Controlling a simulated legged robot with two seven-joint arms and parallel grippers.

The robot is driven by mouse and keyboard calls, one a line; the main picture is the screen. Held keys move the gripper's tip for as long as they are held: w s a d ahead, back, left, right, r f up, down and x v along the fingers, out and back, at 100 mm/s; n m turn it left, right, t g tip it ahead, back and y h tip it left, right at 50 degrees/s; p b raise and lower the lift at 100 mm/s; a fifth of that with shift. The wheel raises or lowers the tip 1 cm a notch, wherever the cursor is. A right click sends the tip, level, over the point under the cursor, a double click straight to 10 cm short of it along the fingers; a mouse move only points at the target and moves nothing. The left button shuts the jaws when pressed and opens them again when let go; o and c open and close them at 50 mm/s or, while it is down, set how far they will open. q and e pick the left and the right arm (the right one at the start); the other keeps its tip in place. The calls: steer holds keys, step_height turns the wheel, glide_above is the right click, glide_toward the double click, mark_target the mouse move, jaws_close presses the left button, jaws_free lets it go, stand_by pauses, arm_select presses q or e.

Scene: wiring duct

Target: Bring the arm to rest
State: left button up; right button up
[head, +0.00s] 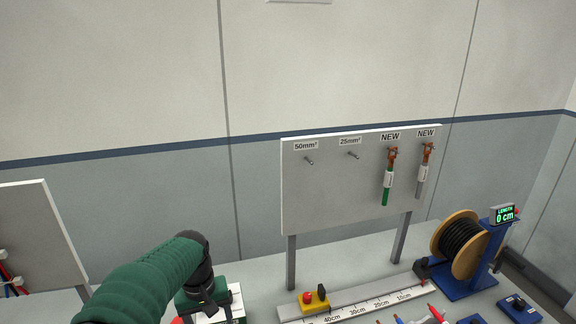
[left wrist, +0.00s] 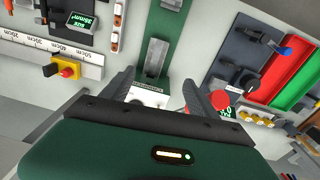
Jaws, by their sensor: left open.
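My left arm comes in at the lower left of the head view in a green sleeve, with a dark wrist (head: 200,265). Its fingers are hidden there. In the left wrist view my left gripper (left wrist: 160,82) is open, with its two dark fingers apart and nothing held between them. Beyond the fingers is a green device (left wrist: 166,30) with a grey metal part and a white panel (left wrist: 148,97). A red button (left wrist: 220,100) shows beside the right finger. My right gripper is in neither view.
A board (head: 330,195) holds a green cable (head: 386,190) and a grey cable (head: 423,175) under NEW labels. A ruler rail (head: 365,300) lies in front. A cable spool (head: 462,245) stands at right. Red (left wrist: 263,72) and green bins (left wrist: 293,78) lie right in the wrist view.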

arm_select(q)
steer(key=s+f+m+t+b, duration=0.1)
steer(key=s+f+m+b, duration=0.1)
steer(key=s+f, duration=0.3)
steer(key=s+a+f+m+t+b, duration=0.1)
steer(key=s+f, duration=0.5)
steer(key=s, duration=0.7)
steer(key=shift+s+m+b, duration=0.25)
steer(key=shift+m+b, duration=0.2)
steer(key=shift+m, duration=0.05)
steer(key=shift+w+d, duration=0.1)
steer(key=shift+d, duration=0.1)
